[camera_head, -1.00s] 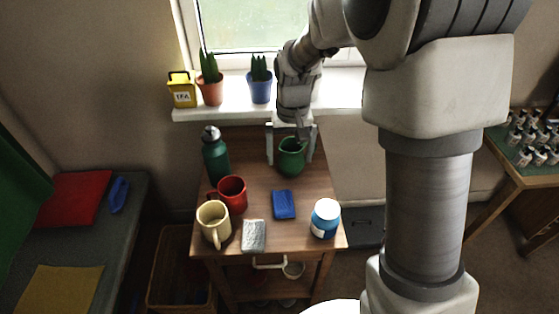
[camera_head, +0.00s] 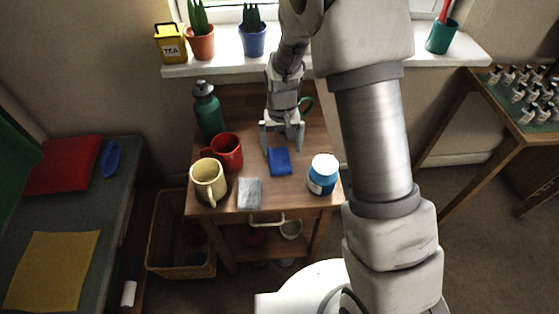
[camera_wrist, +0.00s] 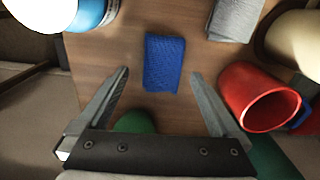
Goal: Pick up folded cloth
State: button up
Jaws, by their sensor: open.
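A small blue rectangular pad (camera_head: 279,162), which looks like a folded cloth, lies flat on the wooden table. It also shows in the wrist view (camera_wrist: 164,62), just ahead of and between the fingertips. A grey folded cloth (camera_head: 249,193) lies nearer the table's front edge, and it shows at the top right of the wrist view (camera_wrist: 235,17). My gripper (camera_head: 282,148) points down at the back edge of the blue pad. In the wrist view my gripper (camera_wrist: 161,74) is open and holds nothing. Its height above the table is hard to tell.
A red mug (camera_head: 226,152), cream mug (camera_head: 208,180) and green bottle (camera_head: 208,112) stand on the left of the table. A blue-and-white jar (camera_head: 323,174) stands at right. A green mug (camera_head: 307,104) is partly hidden behind my gripper.

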aim_at(280, 159)
jog(key=f, duration=0.2)
jog(key=f+b, duration=0.1)
jog(key=f, duration=0.2)
jog(key=shift+w+a+f+b, duration=0.15)
jog(key=shift+a+b, duration=0.05)
jog(key=shift+b, duration=0.1)
jog(key=c, duration=1.2)
jog(key=shift+c, duration=0.2)
jog(key=shift+r, duration=0.55)
jog(key=r, duration=0.2)
jog(key=r+p, duration=0.1)
jog(key=shift+d+r+p, duration=0.2)
jog(key=shift+r+p, duration=0.1)
jog(key=shift+r, duration=0.1)
jog(key=w+d+r+p, duration=0.1)
jog(key=w+d+r, duration=0.1)
jog(key=d+r, duration=0.4)
jog(key=d, duration=0.5)
jog(key=shift+p, duration=0.4)
jog(key=shift+r, duration=0.1)
